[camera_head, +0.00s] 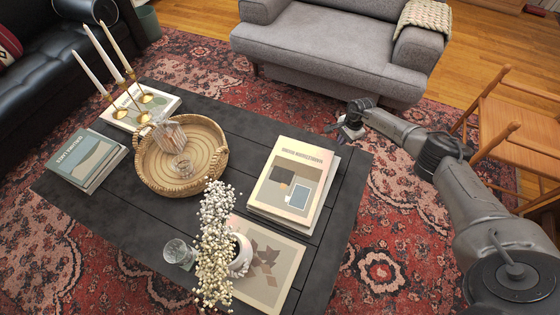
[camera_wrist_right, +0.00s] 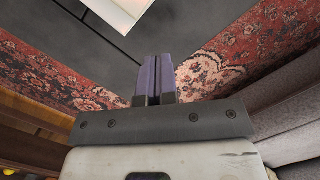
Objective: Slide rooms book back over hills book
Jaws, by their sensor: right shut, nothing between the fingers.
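A thick cream book with brown, grey and blue rectangles (camera_head: 286,181), possibly the rooms book, lies on top of a white book (camera_head: 331,177) on the table's right half. The lower book's right edge sticks out; its cover is mostly hidden. A book with green-blue hill shapes (camera_head: 86,157) tops another stack at the left. The printed titles are too small to read. My right gripper (camera_head: 347,130) is shut and empty past the table's far right corner, apart from the books. Its closed fingers show in the wrist view (camera_wrist_right: 157,79). My left gripper is out of view.
The dark table (camera_head: 228,112) also holds a woven tray (camera_head: 142,172) with glassware, gold candle holders on a book, a glass (camera_head: 178,252), and a flower vase (camera_head: 240,262) on a leaf-patterned book (camera_head: 275,279). A grey armchair (camera_head: 330,48) stands behind; a wooden chair (camera_head: 500,120) is right.

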